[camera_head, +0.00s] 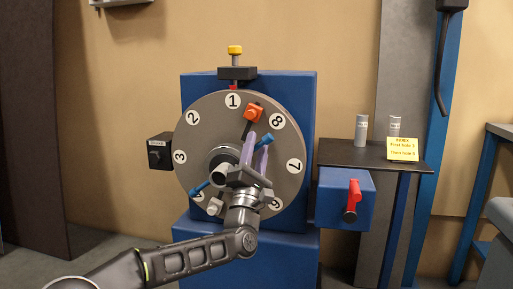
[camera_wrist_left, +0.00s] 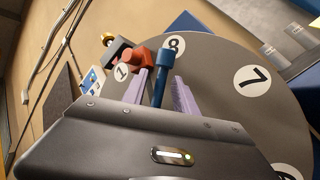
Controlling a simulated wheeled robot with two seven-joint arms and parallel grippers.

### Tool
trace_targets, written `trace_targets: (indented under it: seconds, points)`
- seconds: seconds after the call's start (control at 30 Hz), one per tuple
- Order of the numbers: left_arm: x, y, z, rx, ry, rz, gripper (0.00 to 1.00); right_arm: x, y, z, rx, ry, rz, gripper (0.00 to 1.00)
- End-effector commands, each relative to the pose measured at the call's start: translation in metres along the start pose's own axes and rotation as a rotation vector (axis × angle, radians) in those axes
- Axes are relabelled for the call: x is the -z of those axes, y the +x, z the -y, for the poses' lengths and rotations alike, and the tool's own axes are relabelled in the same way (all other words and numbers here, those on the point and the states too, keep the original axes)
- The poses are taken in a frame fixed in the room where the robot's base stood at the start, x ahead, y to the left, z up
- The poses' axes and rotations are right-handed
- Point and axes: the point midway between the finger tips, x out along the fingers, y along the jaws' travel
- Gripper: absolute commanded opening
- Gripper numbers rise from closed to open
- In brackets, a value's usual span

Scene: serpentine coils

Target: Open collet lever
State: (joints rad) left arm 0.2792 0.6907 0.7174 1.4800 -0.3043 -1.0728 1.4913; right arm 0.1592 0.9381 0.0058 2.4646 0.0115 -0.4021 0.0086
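A round grey dial (camera_head: 205,123) with numbers around its face stands on a blue machine body. A bar with blue ends (camera_head: 200,190) crosses the dial's hub; its upper blue end (camera_head: 266,138) is near my left gripper (camera_head: 258,148). In the left wrist view my purple fingers (camera_wrist_left: 161,88) are apart, on either side of a blue post (camera_wrist_left: 162,72), with gaps visible. A red lever (camera_head: 353,194) hangs on a blue box right of the dial. I cannot tell which is the collet lever. My right gripper is out of view.
An orange piece (camera_head: 254,111) sits on the dial between 1 and 8, close to my fingers. A yellow-topped pin (camera_head: 235,50) stands above the dial. A dark shelf (camera_head: 345,153) holds two cylinders (camera_head: 361,129) and a yellow note (camera_head: 402,149). A black box (camera_head: 159,150) is at left.

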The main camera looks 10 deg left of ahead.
Motion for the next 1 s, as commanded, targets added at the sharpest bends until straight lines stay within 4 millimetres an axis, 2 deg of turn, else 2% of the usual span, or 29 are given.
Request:
trace_targets:
  seconds: [0.17, 0.57, 0.7, 1.0]
  points:
    - [0.000, -0.013, 0.000, 0.002, 0.001, 0.000, 0.34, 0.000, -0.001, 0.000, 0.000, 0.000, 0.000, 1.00]
    - [0.000, -0.071, 0.000, 0.001, 0.001, -0.001, 0.34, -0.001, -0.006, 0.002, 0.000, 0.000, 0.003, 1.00]
    - [0.001, -0.077, 0.000, 0.001, 0.000, -0.001, 0.34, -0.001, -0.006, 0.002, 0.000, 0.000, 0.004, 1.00]
    - [0.001, -0.077, 0.000, 0.000, 0.008, -0.001, 0.34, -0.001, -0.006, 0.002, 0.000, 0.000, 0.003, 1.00]
